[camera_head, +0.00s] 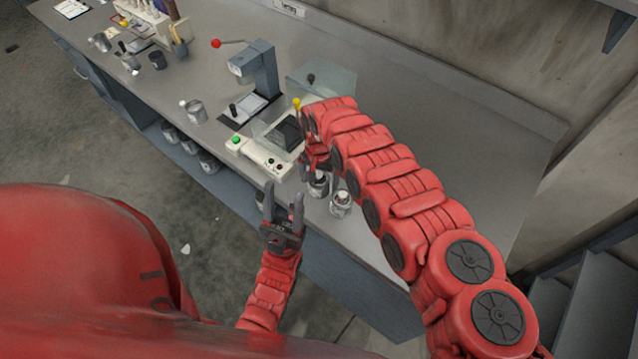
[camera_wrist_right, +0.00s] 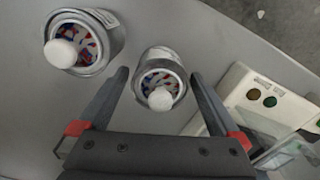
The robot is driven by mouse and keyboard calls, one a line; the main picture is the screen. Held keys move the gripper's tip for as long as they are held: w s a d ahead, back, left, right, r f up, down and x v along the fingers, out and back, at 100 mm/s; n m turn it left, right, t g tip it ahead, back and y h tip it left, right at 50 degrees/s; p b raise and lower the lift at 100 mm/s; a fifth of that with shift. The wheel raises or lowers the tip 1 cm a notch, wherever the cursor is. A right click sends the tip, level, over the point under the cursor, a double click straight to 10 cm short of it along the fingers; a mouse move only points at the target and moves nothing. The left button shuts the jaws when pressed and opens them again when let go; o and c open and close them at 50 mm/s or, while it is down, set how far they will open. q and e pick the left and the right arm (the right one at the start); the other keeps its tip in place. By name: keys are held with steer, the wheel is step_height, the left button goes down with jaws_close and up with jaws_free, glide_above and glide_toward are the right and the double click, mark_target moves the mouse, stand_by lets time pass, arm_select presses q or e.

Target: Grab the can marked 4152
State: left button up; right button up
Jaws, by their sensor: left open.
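Two metal cans with white knobs and red-and-blue speckled tops stand near the bench front. One can (camera_head: 318,186) is below my right gripper (camera_head: 318,160); the other can (camera_head: 341,204) stands to its right. In the right wrist view, the first can (camera_wrist_right: 161,82) lies between the fingertips of my right gripper (camera_wrist_right: 159,74), which is open with narrow gaps beside the can. The other can (camera_wrist_right: 88,42) is at upper left, outside the fingers. No number is readable on either can. My left gripper (camera_head: 284,206) is open and empty at the bench's front edge.
A pale device with green button (camera_head: 236,140) and clear guard stands left of the cans, also in the wrist view (camera_wrist_right: 258,98). Behind are a grey press (camera_head: 256,66) and another can (camera_head: 196,111). Several cans (camera_head: 208,163) sit on a lower shelf. The bench's right part is clear.

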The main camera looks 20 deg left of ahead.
steer(key=c, duration=1.4)
steer(key=shift+w+r, duration=0.1)
steer(key=shift+r, duration=0.05)
